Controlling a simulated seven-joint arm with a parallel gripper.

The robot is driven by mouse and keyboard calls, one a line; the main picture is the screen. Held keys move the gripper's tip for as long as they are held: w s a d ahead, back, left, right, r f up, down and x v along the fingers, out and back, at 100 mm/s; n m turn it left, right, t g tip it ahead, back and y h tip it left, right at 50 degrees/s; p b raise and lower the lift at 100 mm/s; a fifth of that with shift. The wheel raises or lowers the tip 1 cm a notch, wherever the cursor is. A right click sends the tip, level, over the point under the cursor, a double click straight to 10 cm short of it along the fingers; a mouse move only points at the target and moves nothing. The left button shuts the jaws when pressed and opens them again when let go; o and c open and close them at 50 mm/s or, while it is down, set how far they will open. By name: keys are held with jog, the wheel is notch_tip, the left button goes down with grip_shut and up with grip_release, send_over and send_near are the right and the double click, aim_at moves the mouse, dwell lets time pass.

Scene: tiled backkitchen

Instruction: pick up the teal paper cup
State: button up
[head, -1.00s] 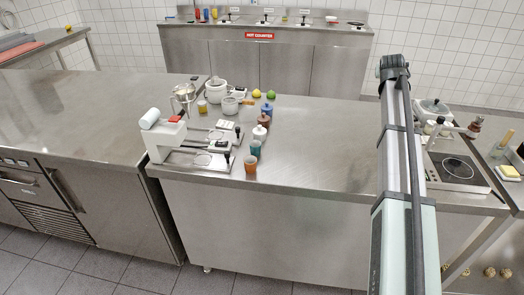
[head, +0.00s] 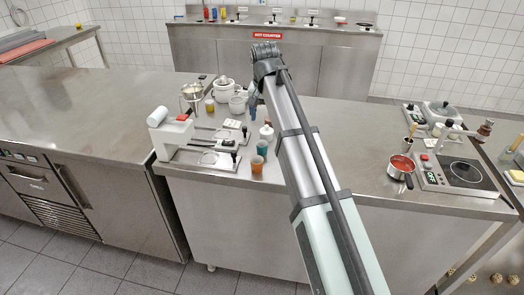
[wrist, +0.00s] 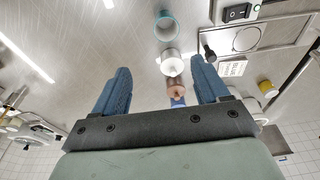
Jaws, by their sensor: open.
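The teal paper cup (head: 262,147) stands upright on the steel counter, just behind an orange cup (head: 257,165). In the wrist view the teal cup (wrist: 166,26) shows its open mouth near the top, ahead of my fingers. My gripper (wrist: 160,68) is open and empty, with its two blue fingers spread. It hangs above the row of items, apart from the teal cup. A white bottle (wrist: 171,62) and a brownish jar (wrist: 176,88) show between the fingers. My arm hides part of the row in the head view.
A white sealing machine (head: 174,136) and a switch box (wrist: 237,12) stand left of the cup in the head view. A red-filled pan (head: 401,167) and a hot plate (head: 463,173) sit at right. The counter between is mostly clear.

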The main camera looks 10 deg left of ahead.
jog(key=s, duration=0.1)
send_over(262, 148)
jog(key=shift+g, duration=0.3)
jog(key=f, duration=0.5)
jog(key=w+f, duration=0.1)
jog(key=f, duration=0.1)
jog(key=shift+f, duration=0.2)
jog(key=shift+w+a+f, duration=0.1)
jog(key=shift+w+f, duration=0.1)
jog(key=shift+f, duration=0.85)
jog(key=shift+w+a+f, duration=0.1)
jog(key=shift+w+f, duration=0.05)
jog(key=shift+f, duration=0.85)
jog(key=shift+w+f, duration=0.2)
jog(key=shift+f, duration=0.85)
jog(key=shift+c, duration=0.5)
jog(key=c, duration=1)
